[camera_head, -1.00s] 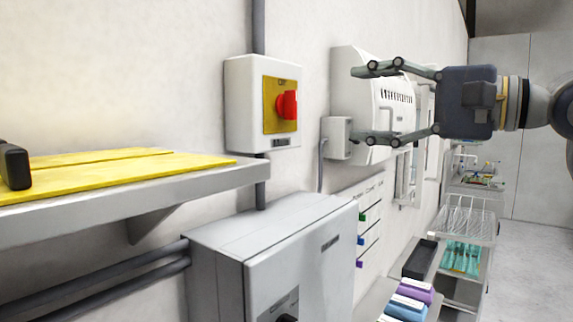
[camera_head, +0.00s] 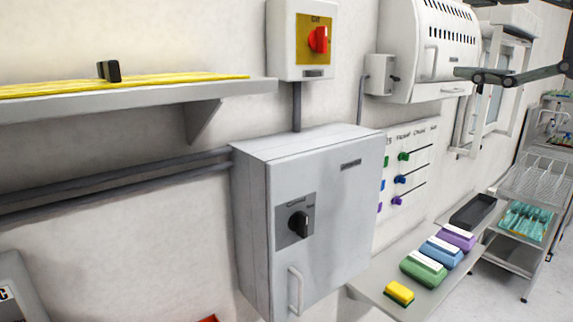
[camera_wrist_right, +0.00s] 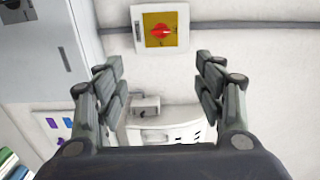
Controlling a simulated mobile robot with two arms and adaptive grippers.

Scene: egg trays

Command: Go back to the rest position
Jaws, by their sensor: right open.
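My right gripper (camera_wrist_right: 160,82) is open and empty in the right wrist view, its two fingers spread apart. Between and beyond the fingertips is the red rotary switch (camera_wrist_right: 161,31) on its yellow plate, on the wall. In the head view only one dark finger of my right gripper shows at the right edge; the rest is out of frame. The red switch (camera_head: 318,39) stands at the top middle of the head view, apart from the gripper. My left gripper is in neither view.
A grey cabinet (camera_head: 330,215) with a black knob (camera_head: 298,224) juts from the wall. A shelf (camera_head: 130,103) with a yellow top is at left. A lower shelf (camera_head: 425,295) holds several coloured boxes. A wire rack cart (camera_head: 540,180) stands at right.

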